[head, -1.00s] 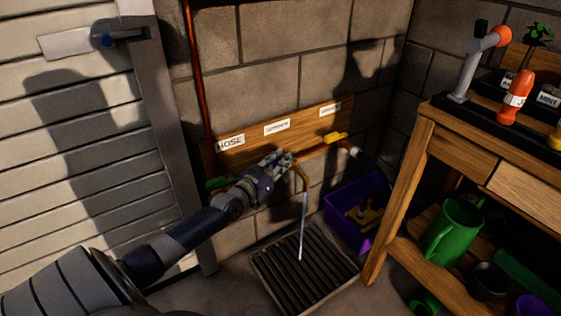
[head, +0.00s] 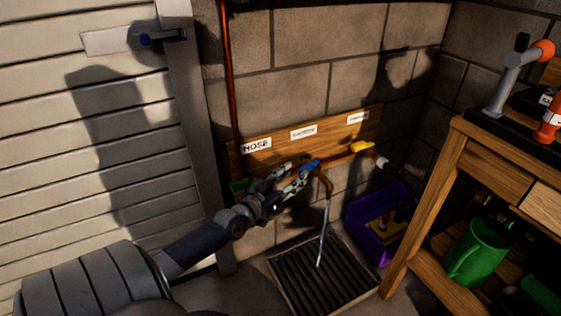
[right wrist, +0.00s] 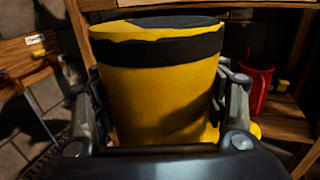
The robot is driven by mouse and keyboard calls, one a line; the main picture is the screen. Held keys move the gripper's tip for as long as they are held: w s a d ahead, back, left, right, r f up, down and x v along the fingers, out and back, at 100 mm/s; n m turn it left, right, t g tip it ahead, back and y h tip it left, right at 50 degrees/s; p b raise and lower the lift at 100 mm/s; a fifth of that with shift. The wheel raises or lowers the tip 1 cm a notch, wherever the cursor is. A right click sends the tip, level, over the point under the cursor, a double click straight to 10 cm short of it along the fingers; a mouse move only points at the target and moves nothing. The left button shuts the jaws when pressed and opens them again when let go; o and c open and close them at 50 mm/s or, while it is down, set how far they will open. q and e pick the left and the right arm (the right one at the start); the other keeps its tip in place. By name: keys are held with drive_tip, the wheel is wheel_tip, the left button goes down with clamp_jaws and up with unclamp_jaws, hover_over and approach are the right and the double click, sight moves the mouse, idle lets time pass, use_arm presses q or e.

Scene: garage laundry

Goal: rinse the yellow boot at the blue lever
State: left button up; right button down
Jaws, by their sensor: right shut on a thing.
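The yellow boot (right wrist: 155,95), with a black band near its top, fills the middle of the right wrist view. My right gripper (right wrist: 158,105) is shut on it, one finger on each side. The boot is out of the head view. The blue lever (head: 312,164) is on the pipe along the wooden board, by the brown spout (head: 327,184). Water (head: 322,232) runs from the spout onto the drain grate (head: 310,278). My left gripper (head: 293,178) is just left of the blue lever, its fingers apart and apparently empty.
A yellow lever (head: 361,147) is farther right on the pipe. A purple crate (head: 366,240) stands beside the grate. The wooden workbench (head: 452,165), with a green watering can (head: 477,253) on its shelf, bounds the right. A red mug (right wrist: 258,86) shows behind the boot.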

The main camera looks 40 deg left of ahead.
use_arm(q)
drive_tip(key=shift+s+d, duration=0.15)
drive_tip(key=shift+s, duration=2.55)
use_arm(e)
drive_tip(key=shift+r, duration=0.1)
